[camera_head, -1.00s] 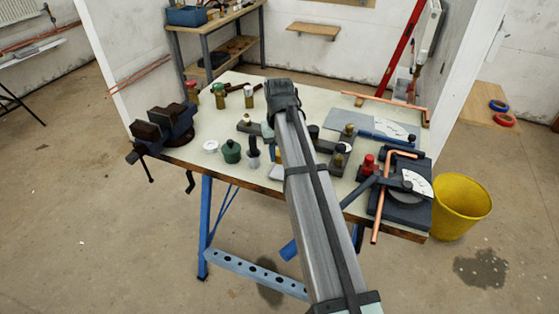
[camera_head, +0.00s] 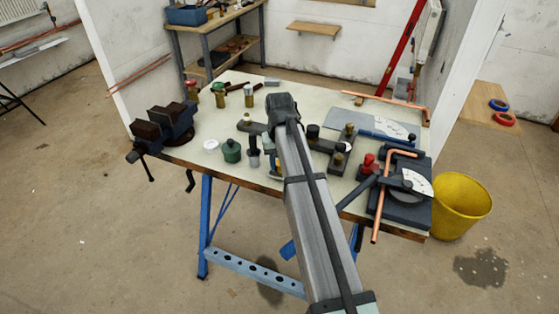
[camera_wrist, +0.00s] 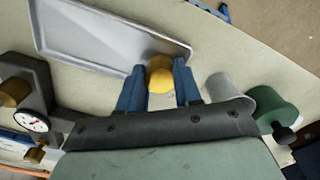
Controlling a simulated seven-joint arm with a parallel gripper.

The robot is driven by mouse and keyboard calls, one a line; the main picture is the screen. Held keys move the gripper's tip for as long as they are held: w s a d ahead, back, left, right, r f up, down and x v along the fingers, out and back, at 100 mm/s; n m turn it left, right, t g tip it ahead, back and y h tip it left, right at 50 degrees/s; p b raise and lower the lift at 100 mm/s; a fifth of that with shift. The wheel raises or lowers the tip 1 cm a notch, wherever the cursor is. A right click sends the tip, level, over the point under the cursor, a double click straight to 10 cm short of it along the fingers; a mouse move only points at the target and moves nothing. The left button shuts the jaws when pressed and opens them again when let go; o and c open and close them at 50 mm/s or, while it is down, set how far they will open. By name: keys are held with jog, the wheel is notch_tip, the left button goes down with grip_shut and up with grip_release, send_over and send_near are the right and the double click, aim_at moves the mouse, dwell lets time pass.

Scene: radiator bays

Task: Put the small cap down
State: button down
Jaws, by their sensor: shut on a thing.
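The small cap (camera_wrist: 160,78) is yellow and rounded, and shows in the wrist view between the two blue fingers. My gripper (camera_wrist: 160,70) is shut on it. Whether the cap touches the tabletop or the tray cannot be told. In the head view my arm hides the cap and most of the gripper.
A grey cup-like piece (camera_wrist: 232,90) and a green pot (camera_wrist: 275,112) stand close to the right finger. A dial gauge block (camera_wrist: 30,115) is at the left. In the head view, the bench (camera_head: 225,105) also bears a vise (camera_head: 165,128) and a pipe bender (camera_head: 405,195). A yellow bucket (camera_head: 462,205) stands on the floor.

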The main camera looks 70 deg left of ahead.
jog(key=c, duration=0.8)
grip_release()
notch_tip(320, 180, up, 13)
jog(key=shift+r, duration=0.1)
jog(key=shift+w, duration=0.15)
dwell(0.3)
